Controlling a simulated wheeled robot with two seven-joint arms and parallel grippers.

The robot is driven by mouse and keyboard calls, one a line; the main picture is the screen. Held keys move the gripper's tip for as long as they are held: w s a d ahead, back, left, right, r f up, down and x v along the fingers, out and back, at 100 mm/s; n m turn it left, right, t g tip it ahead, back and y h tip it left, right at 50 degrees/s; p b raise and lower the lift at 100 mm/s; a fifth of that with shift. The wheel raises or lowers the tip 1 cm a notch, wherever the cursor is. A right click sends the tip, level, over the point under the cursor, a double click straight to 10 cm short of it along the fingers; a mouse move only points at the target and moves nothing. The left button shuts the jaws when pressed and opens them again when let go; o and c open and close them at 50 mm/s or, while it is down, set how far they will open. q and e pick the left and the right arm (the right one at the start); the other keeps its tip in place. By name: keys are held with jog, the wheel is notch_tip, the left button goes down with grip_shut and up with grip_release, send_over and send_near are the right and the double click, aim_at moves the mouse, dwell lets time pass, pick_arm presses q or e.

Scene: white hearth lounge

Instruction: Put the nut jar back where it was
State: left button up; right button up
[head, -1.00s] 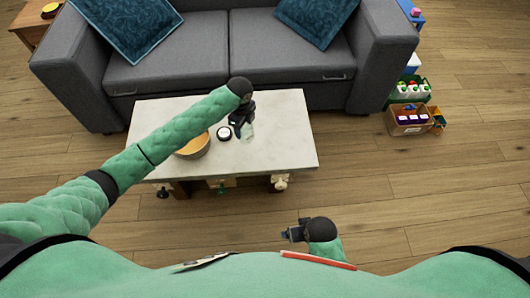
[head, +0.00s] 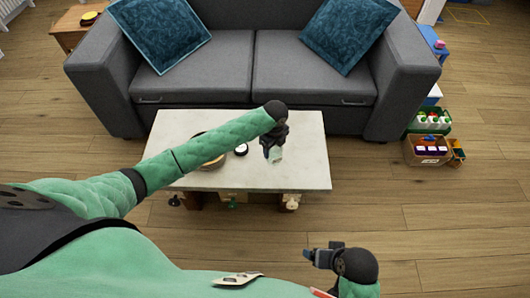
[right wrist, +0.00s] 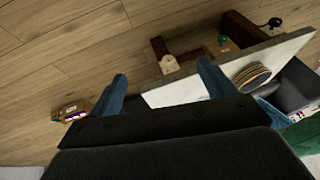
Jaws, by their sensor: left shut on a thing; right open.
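My left gripper (head: 272,140) reaches over the white coffee table in the head view, pointing down. It is shut on a small pale-green, clear-looking jar (head: 275,155), probably the nut jar, whose upper part the fingers hide. I cannot tell whether the jar touches the tabletop (head: 305,165). My right gripper (head: 310,256) is open and empty, low in front of the table. Its two blue fingers stand wide apart in the right wrist view (right wrist: 161,85).
A round dark-rimmed white thing (head: 241,149) and a bowl (head: 212,163), partly behind my left arm, are on the table. A grey sofa (head: 245,65) stands behind it. Crates of goods (head: 427,150) stand on the floor at right. The table's right end is clear.

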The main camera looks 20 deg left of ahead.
pick_arm(q)
jog(key=shift+w+a+f+p, duration=0.2)
jog(key=shift+a+f, duration=0.5)
jog(key=shift+f, duration=0.4)
jog(key=shift+w+a+f+p, duration=0.15)
jog(key=shift+a+f, duration=0.5)
jog(key=shift+f, duration=0.4)
jog(key=shift+w+a+f+p, duration=0.2)
jog(key=shift+a+f, duration=0.5)
jog(key=shift+f, duration=0.4)
pick_arm(e)
jog(key=shift+s+d+r+h, duration=0.3)
jog(key=shift+d+r, duration=0.45)
jog(key=shift+d, duration=0.1)
jog(key=shift+a, duration=0.1)
pick_arm(q)
jog(key=o, duration=1.1)
jog(key=shift+f, duration=0.15)
pick_arm(e)
jog(key=shift+w, duration=0.1)
jog(key=shift+r, duration=0.1)
